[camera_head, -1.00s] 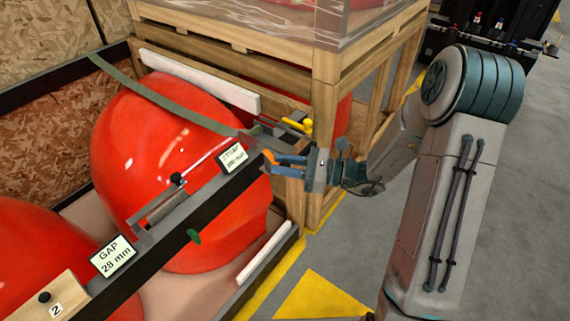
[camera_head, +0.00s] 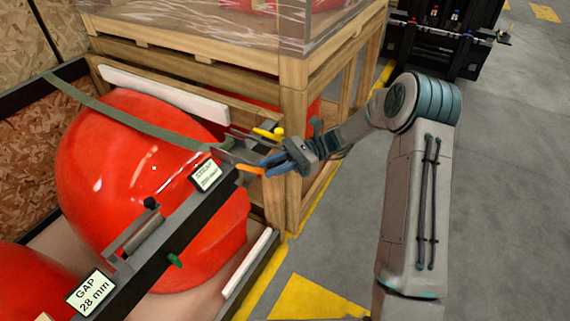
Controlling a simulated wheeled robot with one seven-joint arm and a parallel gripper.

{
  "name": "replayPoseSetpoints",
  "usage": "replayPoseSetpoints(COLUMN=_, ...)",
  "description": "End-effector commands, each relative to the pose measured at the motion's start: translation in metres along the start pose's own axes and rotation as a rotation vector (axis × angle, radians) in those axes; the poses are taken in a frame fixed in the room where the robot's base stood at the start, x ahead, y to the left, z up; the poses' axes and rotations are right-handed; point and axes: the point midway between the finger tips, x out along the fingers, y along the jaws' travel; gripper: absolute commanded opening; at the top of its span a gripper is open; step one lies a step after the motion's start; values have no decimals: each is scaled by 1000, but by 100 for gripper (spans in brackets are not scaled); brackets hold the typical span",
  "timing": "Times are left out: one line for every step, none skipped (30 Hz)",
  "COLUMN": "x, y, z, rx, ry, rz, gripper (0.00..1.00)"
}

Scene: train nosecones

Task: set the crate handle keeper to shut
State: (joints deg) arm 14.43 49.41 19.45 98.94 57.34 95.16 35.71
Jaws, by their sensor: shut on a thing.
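My gripper (camera_head: 273,161) reaches in from the right with its blue fingers at the near corner of the wooden crate. It is shut on a small orange piece (camera_head: 250,169), which appears to be the handle keeper. The orange piece lies almost level at the end of the dark rail (camera_head: 222,187), and the fingers partly cover it. A yellow handle (camera_head: 268,133) on a grey bracket sits just above and behind the fingers. I cannot tell from this view whether the keeper is in its shut position.
A large red nosecone (camera_head: 130,170) lies behind the rail, with a grey-green strap (camera_head: 125,117) across it. The rail carries a label (camera_head: 206,175), a "GAP 28 mm" sign (camera_head: 91,293) and a green tab (camera_head: 175,260). The wooden crate (camera_head: 292,130) stands close behind.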

Motion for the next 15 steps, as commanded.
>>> replayPoseSetpoints(x=3, y=-1, z=0, rx=0, ry=-1, rz=31, gripper=0)
replayPoseSetpoints(x=3, y=-1, z=0, rx=0, ry=-1, rz=47, gripper=0)
replayPoseSetpoints(x=4, y=-2, z=0, rx=0, ry=-1, rz=65, gripper=0)
replayPoseSetpoints(x=5, y=-2, z=0, rx=0, ry=-1, rz=76, gripper=0)
replayPoseSetpoints(x=5, y=-2, z=0, rx=-1, ry=-1, rz=87, gripper=0)
replayPoseSetpoints(x=5, y=-2, z=0, rx=0, ry=-1, rz=99, gripper=0)
replayPoseSetpoints(x=6, y=-2, z=0, rx=0, ry=-1, rz=106, gripper=0)
replayPoseSetpoints(x=6, y=-2, z=0, rx=1, ry=-1, rz=112, gripper=0)
replayPoseSetpoints(x=6, y=-2, z=0, rx=1, ry=-1, rz=119, gripper=0)
replayPoseSetpoints(x=6, y=-2, z=0, rx=1, ry=-1, rz=123, gripper=0)
replayPoseSetpoints(x=6, y=-2, z=0, rx=1, ry=-1, rz=127, gripper=0)
replayPoseSetpoints(x=7, y=-2, z=0, rx=1, ry=-1, rz=130, gripper=0)
replayPoseSetpoints(x=7, y=-2, z=0, rx=1, ry=-1, rz=132, gripper=0)
replayPoseSetpoints(x=7, y=-2, z=0, rx=1, ry=-1, rz=134, gripper=0)
replayPoseSetpoints(x=7, y=-2, z=0, rx=1, ry=-1, rz=135, gripper=0)
